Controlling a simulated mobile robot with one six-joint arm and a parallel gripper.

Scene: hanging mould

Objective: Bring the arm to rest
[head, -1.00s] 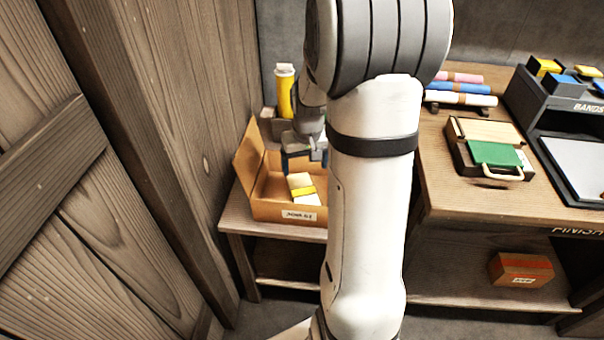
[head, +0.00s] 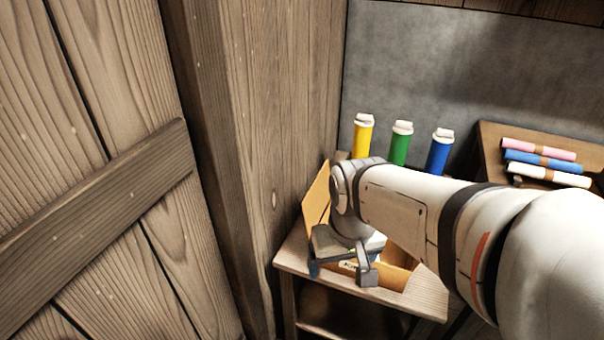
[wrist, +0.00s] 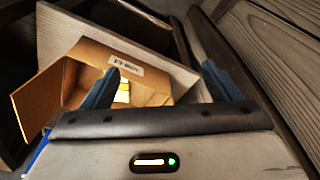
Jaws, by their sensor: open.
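My gripper (wrist: 165,85) is open in the wrist view, its two blue fingers well apart with nothing between them. In the head view my gripper (head: 340,270) is at the small side table, in front of the open cardboard box (head: 398,278). The box also shows in the wrist view (wrist: 90,55), beyond the fingers, with its label on the wall. A cream block with a yellow band (wrist: 123,92) lies inside it, partly hidden behind the left finger. In the head view my arm hides much of the box.
The side table (head: 425,300) stands against a wooden wall (head: 265,130) on the left. Yellow (head: 362,136), green (head: 400,144) and blue (head: 438,152) bottles stand behind the box. Rolls (head: 540,160) lie on a bench at the right. Open floor is barely visible.

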